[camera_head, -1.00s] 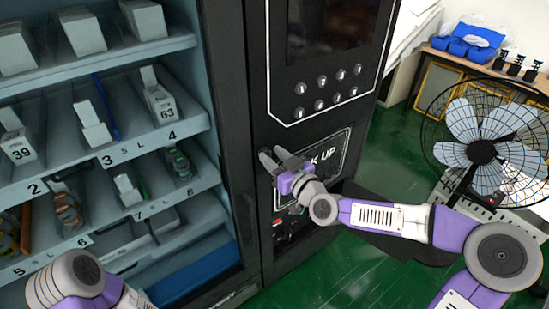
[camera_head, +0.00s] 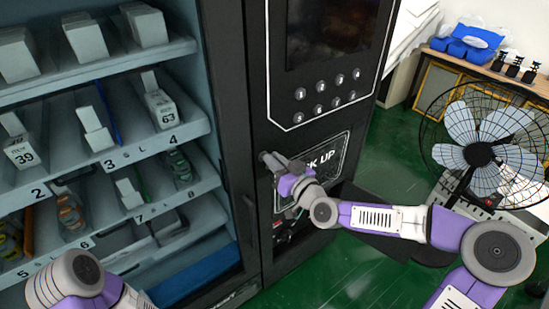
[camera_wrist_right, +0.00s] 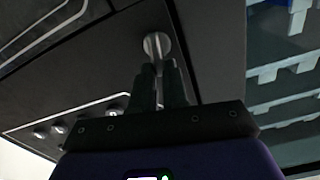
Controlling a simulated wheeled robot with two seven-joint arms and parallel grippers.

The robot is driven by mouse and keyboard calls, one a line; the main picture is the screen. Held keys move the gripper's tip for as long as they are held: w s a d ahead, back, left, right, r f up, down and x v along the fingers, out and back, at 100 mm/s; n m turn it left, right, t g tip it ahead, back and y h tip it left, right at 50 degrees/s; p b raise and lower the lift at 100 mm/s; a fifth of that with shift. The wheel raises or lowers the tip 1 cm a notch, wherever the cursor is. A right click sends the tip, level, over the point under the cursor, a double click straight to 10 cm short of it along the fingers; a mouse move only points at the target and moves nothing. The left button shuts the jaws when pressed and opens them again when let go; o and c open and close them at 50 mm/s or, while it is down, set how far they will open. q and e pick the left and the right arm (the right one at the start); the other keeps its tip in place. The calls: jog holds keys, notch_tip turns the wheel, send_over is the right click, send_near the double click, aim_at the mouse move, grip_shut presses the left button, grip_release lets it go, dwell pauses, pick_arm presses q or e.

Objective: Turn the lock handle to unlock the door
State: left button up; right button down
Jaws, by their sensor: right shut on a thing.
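The lock handle (camera_head: 264,156) is a small silver piece on the black front of the vending machine, left of the pick-up panel. In the right wrist view its round silver head (camera_wrist_right: 157,45) shows just past my fingertips, with a stem running down between them. My right gripper (camera_head: 271,161) is shut on the handle; in the right wrist view its dark fingers (camera_wrist_right: 158,80) flank the stem. The machine door (camera_head: 232,110) looks closed. My left arm shows at the bottom left of the head view, but its gripper is out of view.
Shelves (camera_head: 120,160) of boxed goods fill the machine on the left. A keypad of round buttons (camera_head: 338,80) sits above the pick-up panel (camera_head: 325,160). A black fan (camera_head: 480,150) stands at the right, near my right arm. Green floor (camera_head: 335,280) is open in front.

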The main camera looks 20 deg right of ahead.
jog(key=m+p, duration=0.1)
jog(key=m, duration=0.1)
jog(key=m+p, duration=0.2)
jog(key=m, duration=0.1)
jog(key=d+m+p, duration=0.1)
jog(key=m, duration=0.2)
jog(key=shift+w+f+p, duration=0.2)
jog(key=shift+f+p, duration=0.1)
jog(key=shift+p, duration=0.1)
jog(key=shift+d+f+m+p, duration=0.15)
jog(key=shift+m+p, duration=0.25)
jog(key=shift+m, duration=0.85)
jog(key=shift+f+m+p, duration=0.3)
jog(key=shift+m+p, duration=0.15)
jog(key=shift+m, duration=0.85)
jog(key=shift+d+f+m+p, duration=0.15)
jog(key=shift+m+p, duration=0.25)
jog(key=shift+m, duration=0.85)
jog(key=shift+a+f, duration=0.1)
jog(key=c, duration=1.1)
grip_release()
jog(key=shift+c, duration=0.2)
jog(key=p+v, duration=0.1)
jog(key=v, duration=0.6)
jog(key=shift+s, duration=0.2)
